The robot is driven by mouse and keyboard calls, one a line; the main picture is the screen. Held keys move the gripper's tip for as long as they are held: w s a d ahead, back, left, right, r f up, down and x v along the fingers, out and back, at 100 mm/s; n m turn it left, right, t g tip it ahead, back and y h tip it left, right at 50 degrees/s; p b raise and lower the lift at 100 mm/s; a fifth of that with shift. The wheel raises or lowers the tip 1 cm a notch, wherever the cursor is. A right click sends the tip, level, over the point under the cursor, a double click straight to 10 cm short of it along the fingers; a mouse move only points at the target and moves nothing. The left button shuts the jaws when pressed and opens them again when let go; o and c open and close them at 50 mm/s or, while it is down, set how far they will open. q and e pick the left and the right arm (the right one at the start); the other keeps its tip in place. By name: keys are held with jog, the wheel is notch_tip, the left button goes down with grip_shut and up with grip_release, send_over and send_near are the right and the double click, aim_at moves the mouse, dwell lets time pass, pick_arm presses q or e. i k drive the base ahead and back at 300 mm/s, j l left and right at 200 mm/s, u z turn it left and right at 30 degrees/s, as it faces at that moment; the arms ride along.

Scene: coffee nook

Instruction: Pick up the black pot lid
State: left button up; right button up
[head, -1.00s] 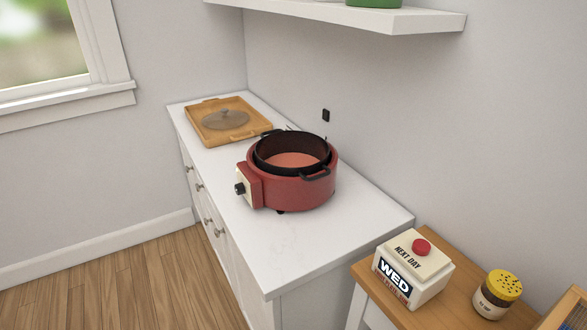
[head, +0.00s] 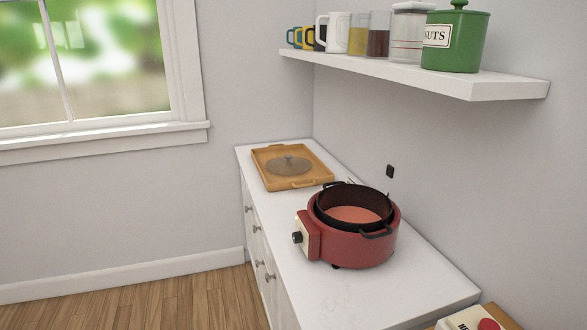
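A round lid (head: 289,165) with a small knob on top lies in a wooden tray (head: 301,183) at the far end of the white counter. It looks grey-brown and see-through rather than black. A black pot (head: 376,227) with side handles sits in a red cooker (head: 365,251) with a dial on its left side, nearer than the tray. The pot is uncovered and its inside shows reddish. Neither of my grippers is in view.
The white counter (head: 362,303) is clear in front of the cooker. A white shelf (head: 480,87) above holds several mugs, jars and a green NUTS canister (head: 455,42). A wall outlet (head: 390,171) is behind the cooker. A box with a red button (head: 488,324) is at bottom right.

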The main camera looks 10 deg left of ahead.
aim_at(288, 165)
jog(key=k, duration=0.95)
jog(key=k+z, duration=0.1)
jog(key=z, duration=0.25)
jog(key=k+z, duration=0.1)
jog(key=z, duration=0.3)
jog(key=k+l+z, duration=0.1)
jog(key=z, duration=1.8)
jog(key=k+j+z, duration=0.15)
jog(key=j, duration=0.25)
jog(key=k+j+z, duration=0.15)
jog(key=j, duration=0.25)
jog(key=k+j, duration=0.15)
jog(key=j, duration=0.2)
jog(key=k+j, duration=0.15)
jog(key=j, duration=0.2)
jog(key=k+j, duration=0.15)
jog(key=j, duration=0.2)
jog(key=k+j, duration=0.15)
jog(key=j, duration=0.2)
jog(key=k+j, duration=0.15)
jog(key=j, duration=0.2)
